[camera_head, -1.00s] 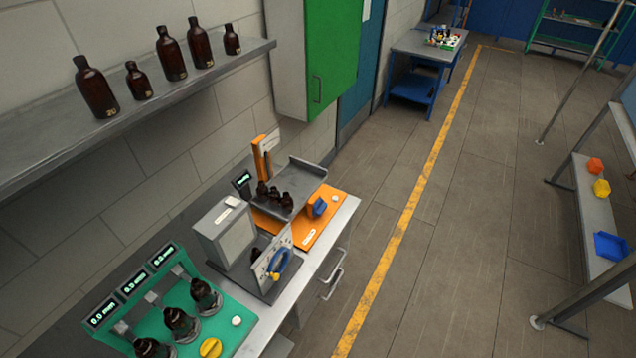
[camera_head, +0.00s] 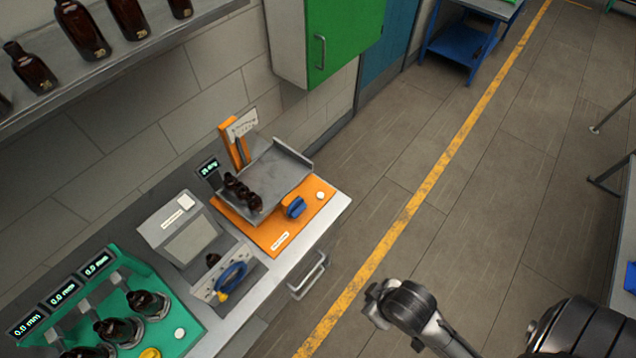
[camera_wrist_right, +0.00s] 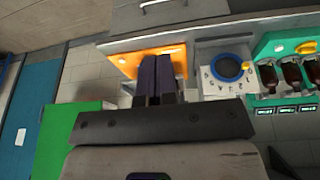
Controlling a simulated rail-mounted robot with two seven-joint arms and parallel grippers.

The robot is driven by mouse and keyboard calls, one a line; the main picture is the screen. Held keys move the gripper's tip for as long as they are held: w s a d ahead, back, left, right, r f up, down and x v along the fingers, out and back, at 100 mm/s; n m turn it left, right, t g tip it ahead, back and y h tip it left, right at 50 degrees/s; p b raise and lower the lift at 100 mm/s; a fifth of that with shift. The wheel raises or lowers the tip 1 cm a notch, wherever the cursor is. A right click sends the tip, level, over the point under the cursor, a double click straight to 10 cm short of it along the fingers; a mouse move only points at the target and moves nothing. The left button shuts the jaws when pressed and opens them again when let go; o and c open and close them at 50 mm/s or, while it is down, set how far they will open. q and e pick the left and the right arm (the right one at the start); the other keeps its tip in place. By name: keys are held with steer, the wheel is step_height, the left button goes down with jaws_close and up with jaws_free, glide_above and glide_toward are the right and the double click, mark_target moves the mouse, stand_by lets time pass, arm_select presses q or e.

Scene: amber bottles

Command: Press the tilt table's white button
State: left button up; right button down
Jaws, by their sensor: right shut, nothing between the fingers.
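The tilt table's orange base (camera_head: 265,238) stands on the bench top, with a grey tilted tray (camera_head: 285,172) on it holding several small amber bottles (camera_head: 243,192). The white button (camera_head: 320,195) sits at the base's right end, beside a blue knob (camera_head: 295,208). My right gripper (camera_head: 375,304) is over the aisle floor in the head view, apart from the bench and right of and below the button. In the right wrist view its dark fingers (camera_wrist_right: 157,78) are shut and empty, covering part of the orange base (camera_wrist_right: 128,63). My left gripper is out of view.
A grey device with a blue ring handle (camera_head: 231,277) stands left of the tilt table. Beyond it is a green station (camera_head: 170,345) with amber bottles. A shelf (camera_head: 120,55) with bottles and a green cabinet (camera_head: 340,40) hang above. The aisle is clear.

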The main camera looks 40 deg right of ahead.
steer(key=w+a+f+n+t+y+b, duration=0.15)
steer(key=w+n+t+y+b, duration=0.4)
steer(key=w+n+b, duration=0.85)
steer(key=w+f+n+t+y+b, duration=0.4)
steer(key=w+n+t, duration=0.3)
steer(key=w+n, duration=1.4)
steer(key=w+d+f+n+g+h+b, duration=0.1)
steer(key=w+d+f+n+g+b, duration=0.1)
steer(key=d+n, duration=0.1)
steer(key=w+d+f+n+g+b, duration=0.2)
steer(key=d+f+n, duration=0.1)
steer(key=d+n, duration=0.1)
steer(key=w+d+f+n+g+h+b, duration=0.1)
steer(key=w+d+f+n+g+b, duration=0.1)
steer(key=w+d+f+n, duration=0.1)
steer(key=shift+d+n+h+b, duration=0.35)
steer(key=shift+d+n+b, duration=0.05)
steer(key=shift+d+n, duration=0.2)
steer(key=d+f+n+g+h+b, duration=0.1)
steer(key=d+h, duration=0.2)
steer(key=d, duration=0.5)
steer(key=shift+w+f+n+g, duration=0.2)
steer(key=shift+w+n+g, duration=0.1)
steer(key=shift+w+g, duration=0.1)
steer(key=shift+f+b, duration=0.15)
steer(key=shift+b, duration=0.2)
